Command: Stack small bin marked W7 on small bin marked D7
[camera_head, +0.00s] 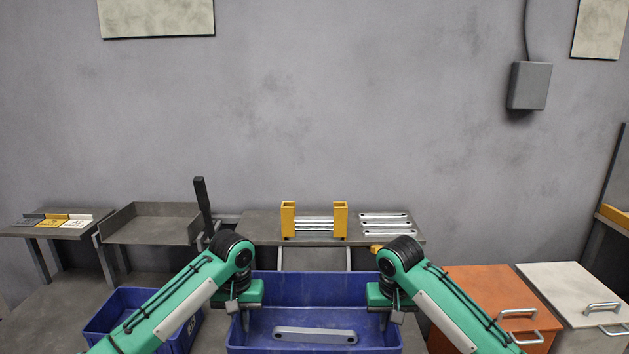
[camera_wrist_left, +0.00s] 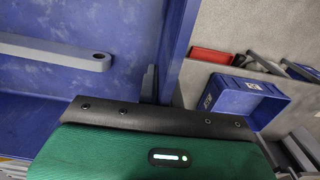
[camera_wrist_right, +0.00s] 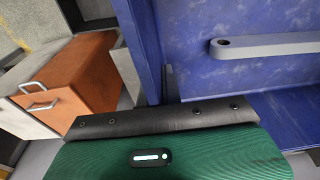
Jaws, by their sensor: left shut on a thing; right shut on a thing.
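A blue bin (camera_head: 310,290) is in the middle of the head view between my grippers, with a grey flat bracket (camera_head: 315,335) inside it. My left gripper (camera_head: 243,310) is shut on its left wall and my right gripper (camera_head: 386,310) on its right wall. In the wrist views the bin's walls show beside the jaws at the left wrist (camera_wrist_left: 176,45) and at the right wrist (camera_wrist_right: 140,45). A second blue bin (camera_head: 100,318) stands lower at the left, partly behind my left arm. It carries white labels in the left wrist view (camera_wrist_left: 250,86). I cannot read any mark.
Behind the held bin a grey bench (camera_head: 262,225) bears a yellow rack (camera_head: 288,220) and several grey brackets (camera_head: 383,215). At the left stand a grey tray (camera_head: 150,225) and a small table (camera_head: 40,230). An orange cabinet (camera_head: 490,290) and a pale cabinet (camera_head: 565,285) stand at the right.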

